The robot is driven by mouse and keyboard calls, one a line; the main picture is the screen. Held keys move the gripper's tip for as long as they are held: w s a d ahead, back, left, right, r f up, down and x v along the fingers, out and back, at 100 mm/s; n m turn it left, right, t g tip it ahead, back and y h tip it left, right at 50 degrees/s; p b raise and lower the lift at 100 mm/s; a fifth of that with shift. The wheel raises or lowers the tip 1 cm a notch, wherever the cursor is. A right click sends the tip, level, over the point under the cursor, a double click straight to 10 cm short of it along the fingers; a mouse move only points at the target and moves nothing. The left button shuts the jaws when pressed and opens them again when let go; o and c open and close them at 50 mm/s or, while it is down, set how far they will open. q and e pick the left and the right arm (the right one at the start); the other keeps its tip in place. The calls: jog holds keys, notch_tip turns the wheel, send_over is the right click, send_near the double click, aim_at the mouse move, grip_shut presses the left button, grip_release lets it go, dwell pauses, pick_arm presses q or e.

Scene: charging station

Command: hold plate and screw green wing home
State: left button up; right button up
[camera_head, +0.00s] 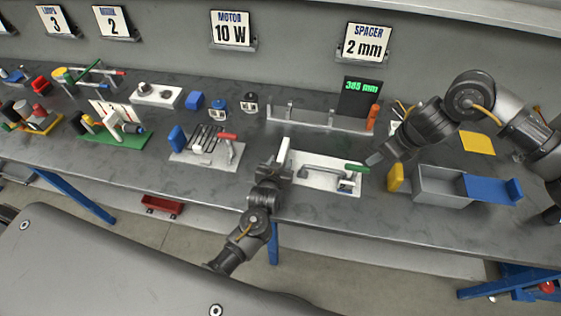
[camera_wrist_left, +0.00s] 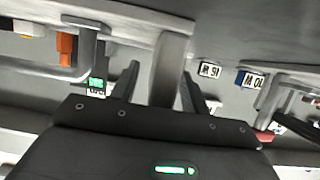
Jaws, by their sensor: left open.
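A white plate (camera_head: 302,183) lies on the bench, with a grey bent bar (camera_head: 320,170) on top and a white upright post (camera_head: 283,152) at its left end. The green wing (camera_head: 356,168) is at the plate's right end. My left gripper (camera_head: 274,168) is beside the post. In the left wrist view its two fingers (camera_wrist_left: 158,88) are apart, with a grey upright (camera_wrist_left: 169,68) between them; I cannot tell whether they touch it. My right gripper (camera_head: 374,160) is close to the right of the green wing; contact and finger opening cannot be told.
A yellow block (camera_head: 396,178) and an open grey box (camera_head: 440,186) with a blue flap (camera_head: 492,188) stand to the right. Behind the plate are a long grey rail (camera_head: 320,122) and an orange cylinder (camera_head: 373,117). A fixture with a red handle (camera_head: 228,137) is to the left.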

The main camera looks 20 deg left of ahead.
pick_arm(q)
jog(key=shift+w+f, duration=0.25)
jog(key=shift+w, duration=0.3)
grip_shut()
pick_arm(e)
jog(key=shift+o, duration=0.2)
jog(key=shift+r, duration=0.1)
